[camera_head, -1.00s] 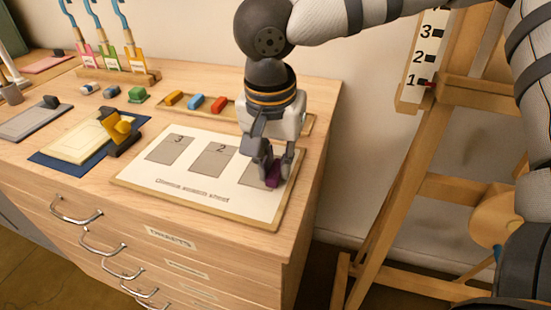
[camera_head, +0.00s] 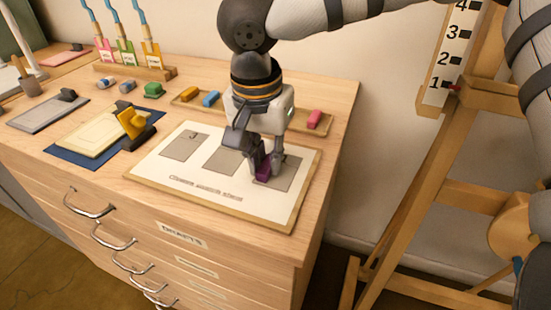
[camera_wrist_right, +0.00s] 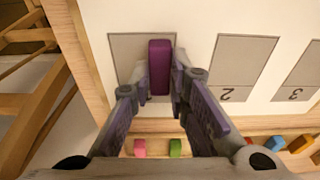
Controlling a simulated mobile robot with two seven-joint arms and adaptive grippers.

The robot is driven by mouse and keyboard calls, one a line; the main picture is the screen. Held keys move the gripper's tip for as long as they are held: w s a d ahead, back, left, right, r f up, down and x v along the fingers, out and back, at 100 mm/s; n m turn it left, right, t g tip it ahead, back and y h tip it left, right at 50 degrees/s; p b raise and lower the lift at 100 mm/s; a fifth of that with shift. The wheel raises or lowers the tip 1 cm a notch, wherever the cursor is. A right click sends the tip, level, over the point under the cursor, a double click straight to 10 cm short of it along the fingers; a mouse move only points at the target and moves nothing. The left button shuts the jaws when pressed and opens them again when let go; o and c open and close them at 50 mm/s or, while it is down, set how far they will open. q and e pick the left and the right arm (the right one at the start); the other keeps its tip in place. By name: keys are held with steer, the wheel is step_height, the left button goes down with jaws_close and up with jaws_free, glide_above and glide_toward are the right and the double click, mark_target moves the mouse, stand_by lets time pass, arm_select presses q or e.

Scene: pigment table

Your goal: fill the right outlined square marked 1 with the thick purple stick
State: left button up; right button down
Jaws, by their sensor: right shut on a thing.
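The purple stick (camera_head: 263,173) is held in my right gripper (camera_head: 267,163), whose fingers are shut on it. It stands over the left part of the right outlined square (camera_head: 285,174) on the white sheet (camera_head: 215,190). In the right wrist view, the stick (camera_wrist_right: 160,68) lies along the side of the grey square (camera_wrist_right: 128,52) nearer square 2 (camera_wrist_right: 240,60), between my fingertips (camera_wrist_right: 160,85). I cannot tell whether its tip touches the sheet. No purple shows on the visible grey, and the square's number is hidden. My left gripper is not in view.
Behind the sheet, a tray holds yellow (camera_head: 188,95), blue (camera_head: 211,99) and pink (camera_head: 314,119) sticks; a green one (camera_wrist_right: 175,148) shows in the wrist view. A wooden easel (camera_head: 440,170) stands right of the table.

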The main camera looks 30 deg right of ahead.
mark_target(290, 178)
steer(key=shift+w+a+f, duration=0.1)
steer(key=shift+w+a, duration=0.3)
steer(key=shift+w, duration=0.05)
steer(key=shift+s, duration=0.1)
steer(key=shift+d, duration=0.1)
steer(key=shift+s+d+p, duration=0.4)
steer(key=shift+s+d, duration=0.45)
steer(key=shift+s, duration=0.2)
steer(key=shift+s+d, duration=0.9)
steer(key=shift+s, duration=0.15)
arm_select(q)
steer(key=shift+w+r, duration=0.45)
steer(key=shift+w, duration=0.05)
arm_select(e)
steer(key=shift+w+a+f, duration=0.1)
